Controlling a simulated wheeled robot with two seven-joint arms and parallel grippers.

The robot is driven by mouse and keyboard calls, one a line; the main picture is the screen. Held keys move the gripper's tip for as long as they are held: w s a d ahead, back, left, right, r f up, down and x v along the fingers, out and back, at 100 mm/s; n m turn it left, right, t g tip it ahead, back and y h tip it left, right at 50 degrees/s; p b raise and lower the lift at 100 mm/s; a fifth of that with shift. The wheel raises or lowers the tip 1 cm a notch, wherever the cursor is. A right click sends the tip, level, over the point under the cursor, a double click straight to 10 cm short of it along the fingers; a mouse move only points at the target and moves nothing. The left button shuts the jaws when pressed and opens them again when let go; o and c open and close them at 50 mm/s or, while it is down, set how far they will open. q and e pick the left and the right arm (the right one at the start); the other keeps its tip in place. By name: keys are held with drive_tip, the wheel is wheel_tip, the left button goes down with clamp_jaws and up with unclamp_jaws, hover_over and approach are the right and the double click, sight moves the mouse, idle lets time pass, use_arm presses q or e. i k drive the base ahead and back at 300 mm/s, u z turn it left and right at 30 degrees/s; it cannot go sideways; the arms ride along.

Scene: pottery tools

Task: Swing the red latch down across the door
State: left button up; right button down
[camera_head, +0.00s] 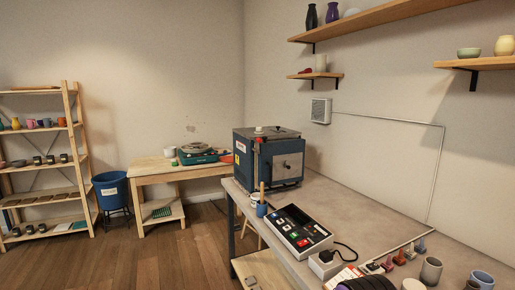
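Neither of my grippers is in view.
A wooden table (155,168) and shelf rack stand left.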

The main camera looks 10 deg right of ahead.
sight(258, 139)
drive_tip(key=u, duration=0.5)
drive_tip(key=i, duration=4.2)
drive_tip(key=z, duration=2.4)
